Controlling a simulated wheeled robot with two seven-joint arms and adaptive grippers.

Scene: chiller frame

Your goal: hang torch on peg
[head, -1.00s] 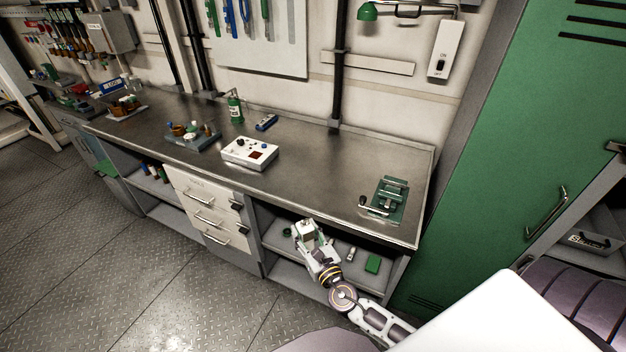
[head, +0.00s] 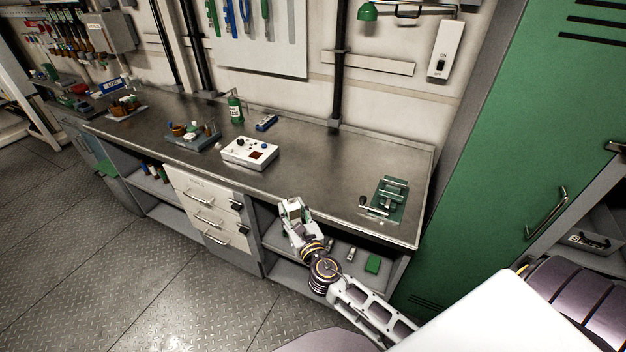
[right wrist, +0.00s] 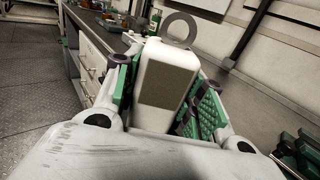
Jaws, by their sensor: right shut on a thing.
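The torch (right wrist: 165,75) is a pale, boxy body with a darker panel and a grey ring (right wrist: 180,28) at its far end. My right gripper (head: 292,208) is shut on it, with a green pad on each side in the right wrist view (right wrist: 160,90). In the head view the gripper is in front of the bench's front edge, near the drawers' right side, and the torch is too small there to make out well. I cannot pick out the peg for certain in either view. My left gripper is out of view.
The metal bench (head: 320,170) has clear room at its middle right. On it stand a white control box (head: 249,152), a green vise (head: 388,198), a green bottle (head: 235,108) and a parts tray (head: 193,137). A tool panel (head: 285,50) hangs behind. A green locker (head: 500,150) stands right.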

